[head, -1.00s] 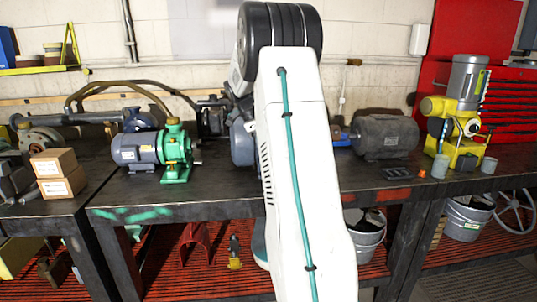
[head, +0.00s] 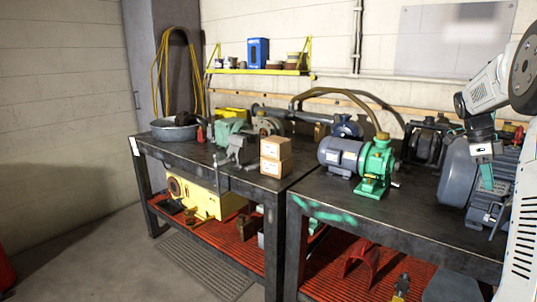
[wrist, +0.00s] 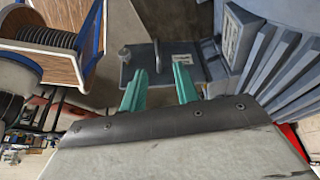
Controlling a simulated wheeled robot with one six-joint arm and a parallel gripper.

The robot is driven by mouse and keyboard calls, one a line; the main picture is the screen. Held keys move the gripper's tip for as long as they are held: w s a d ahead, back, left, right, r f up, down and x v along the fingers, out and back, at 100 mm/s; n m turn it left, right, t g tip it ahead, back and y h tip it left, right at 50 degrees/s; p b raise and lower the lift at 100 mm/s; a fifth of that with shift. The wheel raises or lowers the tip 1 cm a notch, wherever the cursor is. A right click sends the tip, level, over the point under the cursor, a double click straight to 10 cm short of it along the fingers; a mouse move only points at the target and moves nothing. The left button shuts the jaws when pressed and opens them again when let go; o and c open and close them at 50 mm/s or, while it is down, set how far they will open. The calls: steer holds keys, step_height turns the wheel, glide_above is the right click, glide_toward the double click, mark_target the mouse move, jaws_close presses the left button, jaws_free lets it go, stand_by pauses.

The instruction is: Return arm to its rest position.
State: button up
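My white arm stands at the right edge of the head view, with its dark round joint at the upper right. My gripper (head: 487,178) hangs from it with teal fingers, in front of or above a large blue-grey motor (head: 457,178). In the wrist view my gripper (wrist: 160,76) has its two teal fingers apart, with no held object visible between them. Beyond the fingertips is a blue-grey motor's terminal box (wrist: 205,60), with ribbed housing at the right. Whether the fingers touch it cannot be told.
A green pump with a grey motor (head: 341,154) and two stacked cardboard boxes (head: 275,168) stand on the dark benches. A yellow machine (head: 192,196) sits on the red lower shelf. A yellow wall shelf (head: 258,71) hangs behind.

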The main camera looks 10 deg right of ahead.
steer(key=s+a+f+n+t+y, duration=0.1)
steer(key=s+a+n, duration=0.3)
steer(key=a+n, duration=0.6)
steer(key=s+a+n+y, duration=0.1)
steer(key=s+a+n, duration=0.2)
steer(key=a+n, duration=0.75)
steer(key=s+a+n+t, duration=0.2)
steer(key=s+a+n, duration=0.2)
steer(key=s+a, duration=0.4)
steer(key=s+a+f+n+t, duration=0.1)
steer(key=s+a+n, duration=0.4)
steer(key=a, duration=1)
steer(key=s+t, duration=0.1)
steer(key=s, duration=0.2)
steer(key=shift+a, duration=0.4)
steer(key=shift+d, duration=0.1)
